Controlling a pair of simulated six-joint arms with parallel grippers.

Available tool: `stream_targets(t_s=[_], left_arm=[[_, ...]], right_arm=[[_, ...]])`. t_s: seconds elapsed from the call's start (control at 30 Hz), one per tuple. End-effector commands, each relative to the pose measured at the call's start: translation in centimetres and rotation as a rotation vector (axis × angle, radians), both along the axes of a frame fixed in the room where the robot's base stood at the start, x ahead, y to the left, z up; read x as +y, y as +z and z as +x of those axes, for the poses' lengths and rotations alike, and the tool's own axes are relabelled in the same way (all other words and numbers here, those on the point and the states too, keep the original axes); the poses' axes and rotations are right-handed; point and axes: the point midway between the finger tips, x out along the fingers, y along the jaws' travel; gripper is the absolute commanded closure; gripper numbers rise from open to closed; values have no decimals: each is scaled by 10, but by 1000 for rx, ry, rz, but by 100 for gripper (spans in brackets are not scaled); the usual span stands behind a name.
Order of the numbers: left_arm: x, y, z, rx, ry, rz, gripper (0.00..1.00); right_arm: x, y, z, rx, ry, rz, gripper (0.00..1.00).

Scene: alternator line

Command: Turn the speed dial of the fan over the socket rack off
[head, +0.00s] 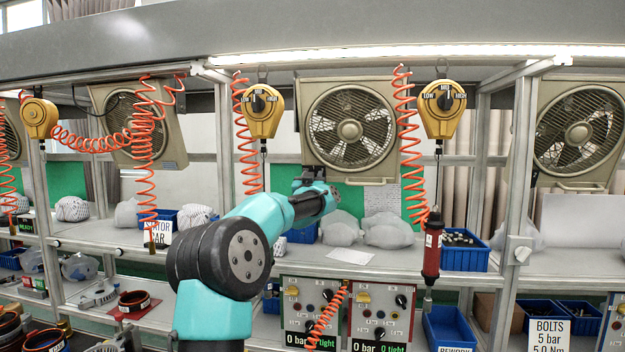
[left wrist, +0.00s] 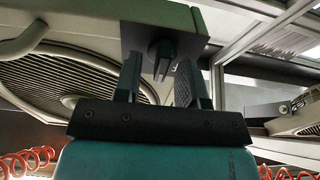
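The middle fan (head: 350,130) hangs above the shelf, with a beige housing and round grille. It also shows in the left wrist view (left wrist: 70,75), seen from below. There a dark dial (left wrist: 162,58) with a raised grip sits on a dark plate at the housing's lower corner. My left gripper (head: 311,178) is at the fan's lower left corner and hides the dial in the head view. In the left wrist view its fingers (left wrist: 160,75) are apart, one on each side of the dial; I cannot tell whether they touch it. My right gripper is not in view.
Yellow balancers (head: 262,110) (head: 442,108) with red coiled hoses hang either side of the fan. A red screwdriver (head: 432,250) hangs at right. Bagged parts (head: 340,228) and a blue bin (head: 462,248) stand on the shelf. Other fans (head: 580,135) hang left and right.

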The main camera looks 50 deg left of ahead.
Motion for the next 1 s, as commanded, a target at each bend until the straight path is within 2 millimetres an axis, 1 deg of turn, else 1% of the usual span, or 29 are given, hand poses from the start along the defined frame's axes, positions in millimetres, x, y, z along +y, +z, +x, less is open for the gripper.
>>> stream_targets(t_s=[0.07, 0.47, 0.77, 1.0], left_arm=[[0, 0, 0, 0, 0, 0, 63], [0, 0, 0, 0, 0, 0, 100], [0, 0, 0, -3, -2, -4, 100], [0, 0, -1, -33, -18, -44, 100]], right_arm=[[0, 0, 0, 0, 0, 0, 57], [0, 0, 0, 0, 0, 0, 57], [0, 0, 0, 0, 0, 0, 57], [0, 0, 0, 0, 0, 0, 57]])
